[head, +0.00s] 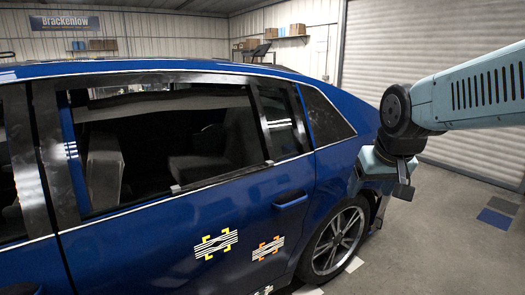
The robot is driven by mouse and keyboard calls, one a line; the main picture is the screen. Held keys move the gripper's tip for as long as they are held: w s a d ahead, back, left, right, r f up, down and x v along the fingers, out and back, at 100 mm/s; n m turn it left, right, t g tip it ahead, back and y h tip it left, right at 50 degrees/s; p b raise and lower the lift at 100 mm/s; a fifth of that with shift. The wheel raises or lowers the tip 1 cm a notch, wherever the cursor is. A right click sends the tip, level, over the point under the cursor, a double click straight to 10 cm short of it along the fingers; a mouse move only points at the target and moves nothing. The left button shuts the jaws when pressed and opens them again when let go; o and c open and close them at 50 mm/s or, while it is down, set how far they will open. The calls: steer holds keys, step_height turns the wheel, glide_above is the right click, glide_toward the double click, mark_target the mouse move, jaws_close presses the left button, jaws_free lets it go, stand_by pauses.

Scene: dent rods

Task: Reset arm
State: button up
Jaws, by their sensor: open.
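My arm reaches in from the right edge in the head view. Its light blue and black end bends down beside the rear of the blue car (190,215). My gripper (385,190) is at that end, in front of the car's rear corner and above the rear wheel (338,241). It is small and dark here. It is open, and I see nothing held in it. I cannot tell how far it is from the car body.
The rear door has a handle (291,200), a yellow-cornered marker (216,244) and an orange-cornered marker (268,248). Bare grey floor (440,240) lies right of the car, with dark and blue floor patches (495,219). A roller shutter (395,40) stands behind.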

steer(key=s+r, duration=0.1)
steer(key=s, duration=0.7)
steer(key=shift+s+d, duration=0.15)
steer(key=shift+s, duration=0.05)
steer(key=shift+r, duration=0.1)
stand_by(0.6)
